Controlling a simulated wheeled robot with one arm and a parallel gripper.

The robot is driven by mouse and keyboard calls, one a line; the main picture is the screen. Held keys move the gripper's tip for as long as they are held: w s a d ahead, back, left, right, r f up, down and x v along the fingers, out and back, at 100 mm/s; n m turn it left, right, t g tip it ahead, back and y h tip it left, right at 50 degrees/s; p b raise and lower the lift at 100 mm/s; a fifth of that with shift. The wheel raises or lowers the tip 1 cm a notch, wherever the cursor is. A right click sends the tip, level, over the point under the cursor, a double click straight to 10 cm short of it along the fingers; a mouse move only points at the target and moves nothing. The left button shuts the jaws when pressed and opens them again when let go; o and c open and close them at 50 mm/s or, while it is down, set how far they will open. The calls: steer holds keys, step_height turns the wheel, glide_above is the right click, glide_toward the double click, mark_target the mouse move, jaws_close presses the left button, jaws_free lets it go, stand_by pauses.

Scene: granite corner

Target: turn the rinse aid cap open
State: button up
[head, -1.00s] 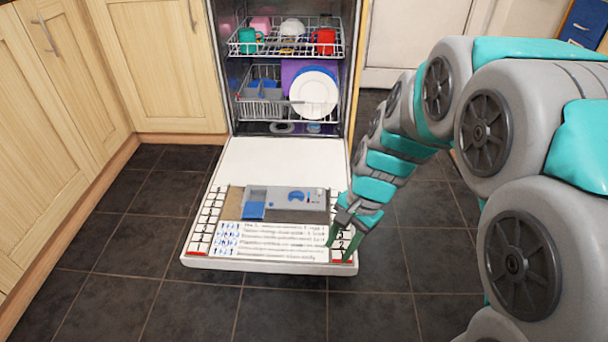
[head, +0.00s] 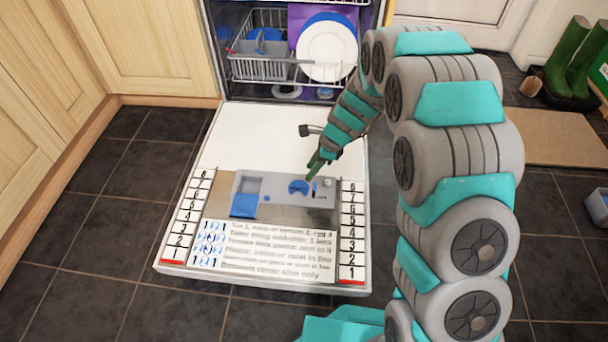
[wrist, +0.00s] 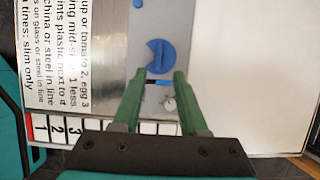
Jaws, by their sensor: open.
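The rinse aid cap (head: 298,187) is a blue disc with a notch in its edge. It sits on the grey dispenser panel (head: 277,203) on the lowered dishwasher door; it also shows in the wrist view (wrist: 160,54). My gripper (head: 313,166) has green fingers and is above the panel, close to the cap's upper right in the head view. In the wrist view the open fingers (wrist: 156,76) point towards the cap, which lies just past their tips. Nothing is between them but the panel below. I cannot tell the exact height gap.
A blue compartment lid (head: 245,203) is left of the cap. A small round knob (wrist: 170,104) and a dark-and-blue slot (wrist: 160,82) lie beside the cap. A printed instruction sheet (head: 265,248) covers the door's near part. The rack (head: 262,66) with plates stands behind.

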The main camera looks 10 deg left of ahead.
mark_target(299, 186)
steer(key=b+x, duration=0.1)
steer(key=x, duration=0.6)
steer(key=shift+s+f, duration=0.15)
steer(key=shift+f, duration=0.15)
jaws_close()
